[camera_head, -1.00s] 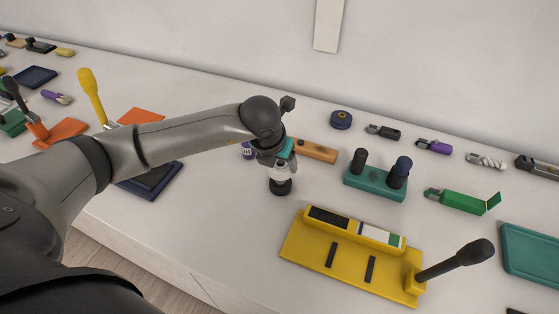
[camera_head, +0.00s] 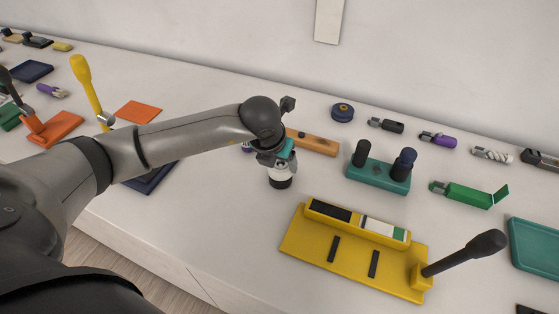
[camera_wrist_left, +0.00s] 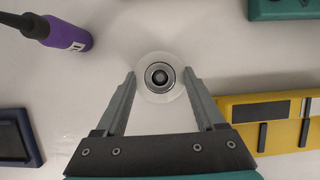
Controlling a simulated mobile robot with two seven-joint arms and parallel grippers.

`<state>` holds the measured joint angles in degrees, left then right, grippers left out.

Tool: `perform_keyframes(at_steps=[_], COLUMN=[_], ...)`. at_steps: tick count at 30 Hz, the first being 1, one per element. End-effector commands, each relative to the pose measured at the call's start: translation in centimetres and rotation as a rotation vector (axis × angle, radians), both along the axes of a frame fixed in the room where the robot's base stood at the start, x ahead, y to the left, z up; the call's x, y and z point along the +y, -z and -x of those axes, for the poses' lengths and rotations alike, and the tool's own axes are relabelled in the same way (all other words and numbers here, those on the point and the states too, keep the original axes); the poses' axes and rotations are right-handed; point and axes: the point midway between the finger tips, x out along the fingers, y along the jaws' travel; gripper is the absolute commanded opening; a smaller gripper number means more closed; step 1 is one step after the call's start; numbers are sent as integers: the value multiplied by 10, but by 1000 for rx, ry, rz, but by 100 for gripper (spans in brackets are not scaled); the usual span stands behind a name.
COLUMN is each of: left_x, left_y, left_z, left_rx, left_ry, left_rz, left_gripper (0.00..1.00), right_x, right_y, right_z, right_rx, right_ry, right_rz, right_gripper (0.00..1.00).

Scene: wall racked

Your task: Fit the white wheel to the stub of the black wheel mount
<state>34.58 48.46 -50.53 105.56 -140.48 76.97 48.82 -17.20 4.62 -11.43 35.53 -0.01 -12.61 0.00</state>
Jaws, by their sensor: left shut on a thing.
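My left gripper (camera_head: 277,160) is shut on the white wheel (camera_head: 281,174), its fingers on opposite sides of the rim. The wheel is level, directly over the black wheel mount (camera_head: 281,184), whose lower part shows beneath it. In the left wrist view the wheel (camera_wrist_left: 142,86) is a pale disc between the fingertips (camera_wrist_left: 160,76). A dark ring with a round grey end, apparently the stub (camera_wrist_left: 160,77), shows at its centre. Whether the wheel is fully seated on the mount cannot be told. My right gripper is out of view.
A navy tray (camera_wrist_left: 20,138) and purple-handled tool (camera_wrist_left: 70,33) are to the left.

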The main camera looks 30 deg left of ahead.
Motion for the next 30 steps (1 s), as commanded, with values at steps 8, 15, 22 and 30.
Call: perform_keyframes(at_steps=[8, 15, 22, 30], left_x=[0, 0, 0, 0], left_y=[4, 4, 2, -32], left_z=[0, 0, 1, 14], left_rx=[-1, 0, 0, -4], left_ry=[0, 0, 0, 1], left_rz=[0, 0, 0, -1], left_gripper=[81, 100, 100, 100], right_x=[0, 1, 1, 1], right_y=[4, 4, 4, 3], right_z=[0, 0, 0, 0], right_rx=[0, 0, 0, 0], right_ry=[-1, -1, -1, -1], right_rz=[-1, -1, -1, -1], right_gripper=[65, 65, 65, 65])
